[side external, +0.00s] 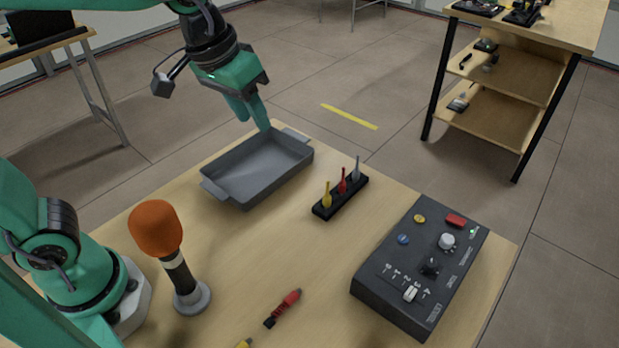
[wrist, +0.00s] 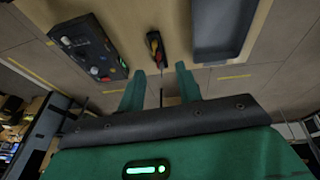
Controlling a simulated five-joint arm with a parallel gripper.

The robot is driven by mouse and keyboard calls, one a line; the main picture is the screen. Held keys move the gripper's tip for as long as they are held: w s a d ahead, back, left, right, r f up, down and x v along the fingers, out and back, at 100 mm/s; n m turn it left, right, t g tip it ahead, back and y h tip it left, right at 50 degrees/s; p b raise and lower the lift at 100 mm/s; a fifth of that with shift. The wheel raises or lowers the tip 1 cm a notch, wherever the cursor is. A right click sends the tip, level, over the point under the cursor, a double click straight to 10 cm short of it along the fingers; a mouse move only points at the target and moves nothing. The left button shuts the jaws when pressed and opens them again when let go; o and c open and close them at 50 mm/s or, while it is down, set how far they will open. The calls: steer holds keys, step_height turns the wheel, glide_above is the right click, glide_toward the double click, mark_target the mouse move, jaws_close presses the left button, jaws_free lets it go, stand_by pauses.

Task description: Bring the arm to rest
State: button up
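My gripper (side external: 256,114) is raised in the side external view, its fingers pointing down over the far edge of the grey tray. In the wrist view my gripper (wrist: 160,70) shows its two green fingers apart, with nothing between them. It touches nothing that I can see. My arm reaches in from the upper left, and part of it is cut off by the picture edge.
On the wooden table (side external: 243,268) are an empty grey tray (side external: 262,172), a rack (side external: 340,197) with yellow, red and grey plugs, a dark control box (side external: 400,250), an orange-headed microphone (side external: 157,230) and a red-and-black plug (side external: 283,308). A shelf unit (side external: 510,80) stands apart behind.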

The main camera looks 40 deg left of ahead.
steer(key=s+a+f+t+y, duration=0.1)
steer(key=s+a+f+t, duration=0.1)
steer(key=s+a, duration=0.8)
steer(key=shift+f, duration=0.45)
steer(key=shift+a, duration=0.1)
stand_by(1.4)
